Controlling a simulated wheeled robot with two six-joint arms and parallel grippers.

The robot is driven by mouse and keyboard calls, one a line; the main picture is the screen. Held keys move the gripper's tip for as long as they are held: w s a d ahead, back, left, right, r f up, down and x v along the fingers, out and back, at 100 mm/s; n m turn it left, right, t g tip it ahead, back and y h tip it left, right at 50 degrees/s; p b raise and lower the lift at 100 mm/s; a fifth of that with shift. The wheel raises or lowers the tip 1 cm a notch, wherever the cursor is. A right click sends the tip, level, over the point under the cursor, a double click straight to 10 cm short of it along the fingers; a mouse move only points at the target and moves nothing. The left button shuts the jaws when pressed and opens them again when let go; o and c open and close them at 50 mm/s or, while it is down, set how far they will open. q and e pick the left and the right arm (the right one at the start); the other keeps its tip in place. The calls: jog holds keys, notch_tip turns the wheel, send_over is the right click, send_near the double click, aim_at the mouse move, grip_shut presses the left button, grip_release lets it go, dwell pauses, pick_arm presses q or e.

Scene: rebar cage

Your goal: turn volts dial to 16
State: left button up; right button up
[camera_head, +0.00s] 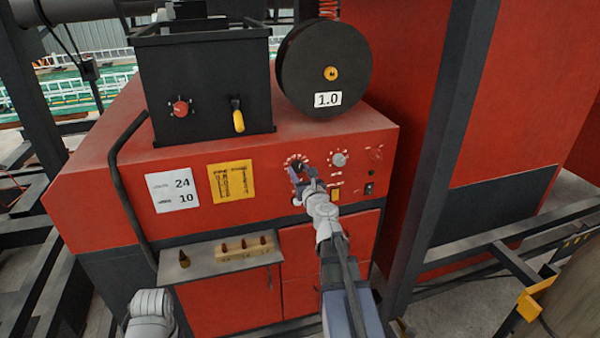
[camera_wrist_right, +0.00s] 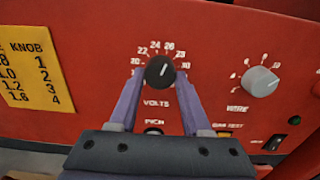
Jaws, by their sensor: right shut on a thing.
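The black volts dial (camera_wrist_right: 159,72) sits on the red panel, above the label VOLTS, in the right wrist view. Printed numbers such as 20, 22, 24 and 26 arc over it. Its pale pointer mark seems to point up and slightly right; I cannot read an exact value. My right gripper (camera_wrist_right: 160,80) has one finger on each side of the dial and is shut on it. In the head view the right gripper (camera_head: 303,174) reaches the panel and partly hides the dial.
A grey wire knob (camera_wrist_right: 260,82) is right of the dial. A white card (camera_head: 172,190) reads 24 and 10; a yellow chart (camera_head: 231,181) is beside it. A shelf (camera_head: 205,265) holds several small tips. A black spool (camera_head: 345,65) marked 1.0 stands on top.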

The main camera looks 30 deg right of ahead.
grip_shut()
